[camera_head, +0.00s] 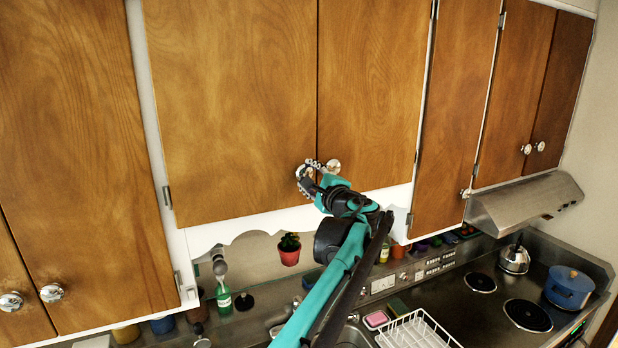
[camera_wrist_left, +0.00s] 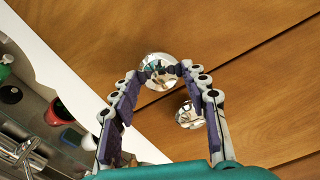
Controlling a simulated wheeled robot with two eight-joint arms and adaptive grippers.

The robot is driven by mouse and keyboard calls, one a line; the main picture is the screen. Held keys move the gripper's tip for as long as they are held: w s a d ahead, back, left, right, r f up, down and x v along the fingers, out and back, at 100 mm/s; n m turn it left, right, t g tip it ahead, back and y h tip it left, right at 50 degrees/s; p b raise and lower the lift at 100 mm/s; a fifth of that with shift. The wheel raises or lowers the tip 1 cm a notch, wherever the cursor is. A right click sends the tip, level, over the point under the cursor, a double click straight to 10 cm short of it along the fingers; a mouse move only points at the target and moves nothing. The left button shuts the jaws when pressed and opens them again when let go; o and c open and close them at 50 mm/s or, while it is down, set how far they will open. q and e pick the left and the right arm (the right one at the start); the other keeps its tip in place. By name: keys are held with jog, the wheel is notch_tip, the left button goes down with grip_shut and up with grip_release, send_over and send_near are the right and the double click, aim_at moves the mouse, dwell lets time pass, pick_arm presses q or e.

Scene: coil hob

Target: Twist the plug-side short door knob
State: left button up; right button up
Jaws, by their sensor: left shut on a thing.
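Two round silver knobs sit side by side at the lower inner corners of the middle pair of wooden doors. My left gripper (camera_head: 308,176) is at the left knob (camera_head: 304,170) of this pair, shut on it. In the left wrist view, the fingertips of my left gripper (camera_wrist_left: 163,68) close around that shiny knob (camera_wrist_left: 157,78), partly covering it. The right knob (camera_head: 333,166) is just beside the fingers, outside the grip; it also shows in the left wrist view (camera_wrist_left: 188,115). Both doors look closed. My right gripper is out of view.
A red pot with a plant (camera_head: 289,250) is below the cabinets, left of my arm. A green bottle (camera_head: 223,298), white dish rack (camera_head: 416,331), kettle (camera_head: 514,260) and blue pot (camera_head: 569,288) stand below. A range hood (camera_head: 522,202) juts out at right.

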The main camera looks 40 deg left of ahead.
pick_arm(q)
jog(key=shift+f+m, duration=0.1)
jog(key=shift+m, duration=0.5)
jog(key=o, duration=1.2)
jog(key=shift+c, duration=0.2)
jog(key=shift+d, duration=0.1)
jog(key=v, duration=1.2)
